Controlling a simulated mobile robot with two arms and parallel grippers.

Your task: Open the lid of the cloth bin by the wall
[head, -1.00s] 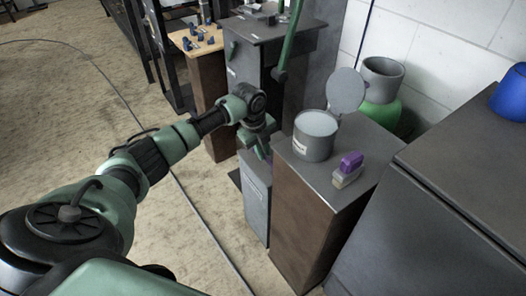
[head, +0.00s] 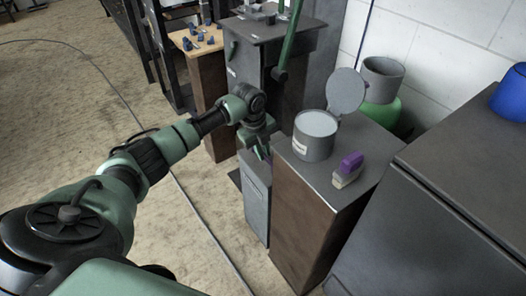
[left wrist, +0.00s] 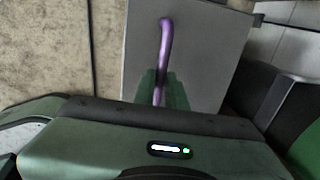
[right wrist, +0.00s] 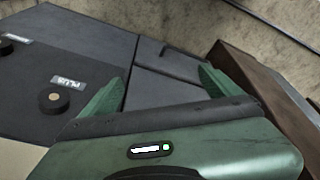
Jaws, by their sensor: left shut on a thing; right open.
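A narrow grey bin (head: 257,203) with a small pale label on its front stands on the floor beside a brown-sided cabinet; I take it to be the cloth bin. In the left wrist view a flat grey panel (left wrist: 213,50), which looks like its lid, carries a purple bar handle (left wrist: 165,50). My left gripper (left wrist: 162,90) is shut on this handle, one finger on each side. In the head view the left gripper (head: 264,152) is over the bin's top, partly hiding it; whether the lid is raised is unclear. My right gripper (right wrist: 160,88) is open and empty.
The brown-sided cabinet (head: 300,215) bears a grey can (head: 314,140) with a raised round lid and a purple-topped brush (head: 348,170). Another grey cabinet (head: 270,30) stands behind the bin. A dark panel with knobs (right wrist: 52,98) lies near the right gripper. The floor at left is open.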

